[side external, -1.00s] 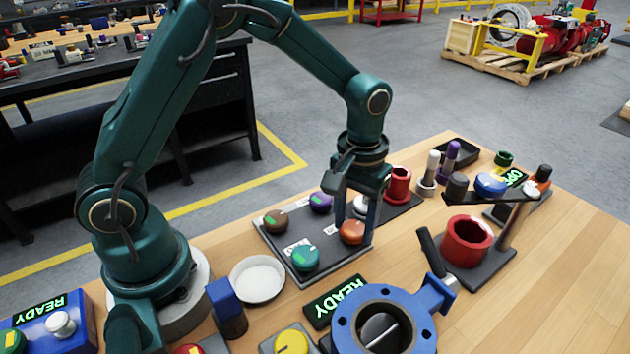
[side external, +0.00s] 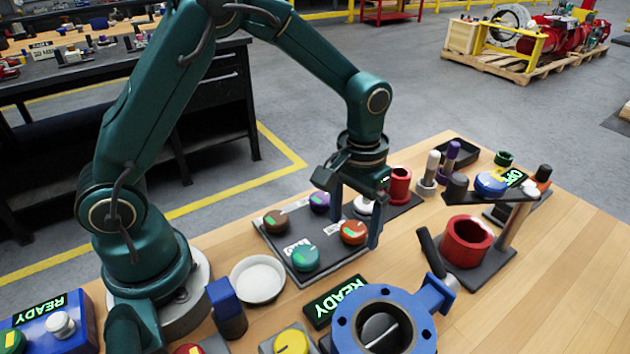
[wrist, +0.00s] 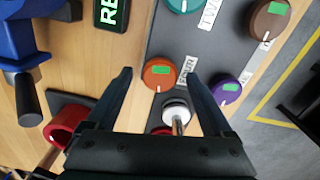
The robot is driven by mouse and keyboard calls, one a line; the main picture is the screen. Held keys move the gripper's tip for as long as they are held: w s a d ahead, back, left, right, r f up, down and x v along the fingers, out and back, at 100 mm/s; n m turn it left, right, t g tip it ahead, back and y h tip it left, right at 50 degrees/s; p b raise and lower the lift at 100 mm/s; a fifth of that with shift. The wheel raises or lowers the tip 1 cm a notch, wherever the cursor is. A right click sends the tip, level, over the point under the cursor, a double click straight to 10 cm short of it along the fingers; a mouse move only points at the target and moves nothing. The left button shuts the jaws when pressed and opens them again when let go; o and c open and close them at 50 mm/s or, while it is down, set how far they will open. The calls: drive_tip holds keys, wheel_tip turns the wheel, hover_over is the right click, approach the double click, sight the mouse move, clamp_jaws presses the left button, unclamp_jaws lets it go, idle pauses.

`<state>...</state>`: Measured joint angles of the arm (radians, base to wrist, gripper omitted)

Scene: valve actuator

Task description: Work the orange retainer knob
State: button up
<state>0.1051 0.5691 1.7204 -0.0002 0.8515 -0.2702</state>
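The orange retainer knob (side external: 353,233) sits at the near right corner of a dark knob panel (side external: 335,252). It has a green patch on top and a white line, which also show on the orange knob in the wrist view (wrist: 158,77). My gripper (side external: 355,226) points down over it with its fingers spread. In the wrist view my gripper (wrist: 158,76) has a fingertip on each side of the knob, with a visible gap on both sides. Nothing is held. I cannot tell how far the fingertips are above the panel.
The panel also carries teal (side external: 306,257), brown (side external: 275,220) and purple (side external: 319,202) knobs. A white-topped post (wrist: 176,112) stands close behind the orange knob, between the fingers. A red cylinder (side external: 400,186) is to the right. A blue valve body (side external: 345,325) and READY display (side external: 322,309) stand in front.

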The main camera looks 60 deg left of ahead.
sight(354, 228)
drive_tip(key=shift+r, duration=2.55)
drive_tip(key=shift+w+r, duration=0.1)
drive_tip(key=shift+r, duration=0.1)
drive_tip(key=s+a+r+t, duration=0.2)
drive_tip(key=s+r+t, duration=0.25)
drive_tip(key=r, duration=0.55)
drive_tip(key=s+a+f+m+t, duration=0.1)
drive_tip(key=s+f, duration=0.1)
drive_tip(key=s, duration=0.7)
drive_tip(key=shift+s+f+m, duration=0.3)
drive_tip(key=shift+f+m, duration=0.1)
